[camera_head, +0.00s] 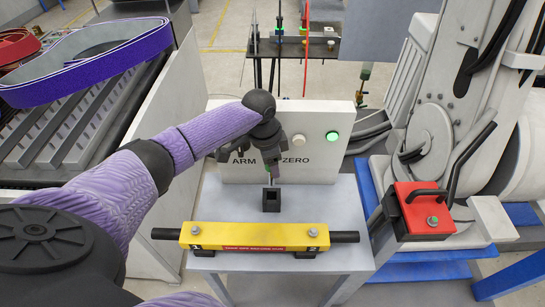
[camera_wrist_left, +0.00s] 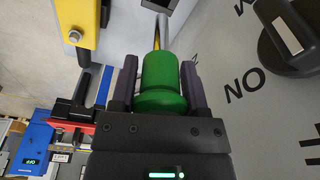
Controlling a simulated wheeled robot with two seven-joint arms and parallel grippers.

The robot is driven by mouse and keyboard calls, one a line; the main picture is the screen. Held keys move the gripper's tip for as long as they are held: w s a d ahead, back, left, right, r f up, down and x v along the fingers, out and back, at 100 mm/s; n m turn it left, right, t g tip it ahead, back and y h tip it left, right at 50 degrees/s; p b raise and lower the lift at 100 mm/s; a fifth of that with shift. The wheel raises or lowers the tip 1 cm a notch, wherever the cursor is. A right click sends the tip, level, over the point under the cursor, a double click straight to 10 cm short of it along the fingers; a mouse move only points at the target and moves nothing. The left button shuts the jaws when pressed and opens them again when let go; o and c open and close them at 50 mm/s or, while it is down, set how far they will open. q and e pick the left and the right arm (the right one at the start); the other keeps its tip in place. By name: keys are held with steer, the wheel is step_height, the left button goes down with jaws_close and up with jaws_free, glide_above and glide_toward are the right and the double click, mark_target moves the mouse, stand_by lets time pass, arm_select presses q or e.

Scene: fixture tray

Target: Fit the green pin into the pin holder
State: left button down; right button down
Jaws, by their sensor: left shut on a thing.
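My left gripper (camera_head: 268,167) is shut on the green pin, seen large between its fingers in the left wrist view (camera_wrist_left: 160,82). The pin has a wide green body and a thin metal shaft (camera_wrist_left: 160,32) pointing away from the gripper. In the head view the gripper points down and mostly hides the green body. The black square pin holder (camera_head: 271,200) stands on the grey table (camera_head: 325,206), just below the pin's tip. The tip appears close above its opening; exact contact cannot be told. A dark corner of the holder (camera_wrist_left: 159,4) shows at the top of the wrist view.
A yellow bar with black ends (camera_head: 255,236) lies across the table's front. A white panel (camera_head: 310,165) with a lit green button (camera_head: 332,136) stands behind the holder. A red box with black handles (camera_head: 426,208) is at the right. The table is bare right of the holder.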

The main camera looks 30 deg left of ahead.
mark_target(272, 184)
arm_select(q)
step_height(272, 184, down, 4)
steer(key=shift+f+b, duration=0.1)
steer(key=shift+b, duration=0.9)
steer(key=shift+p, duration=0.35)
steer(key=shift+r, duration=0.2)
stand_by(0.4)
steer(key=shift+p, duration=0.5)
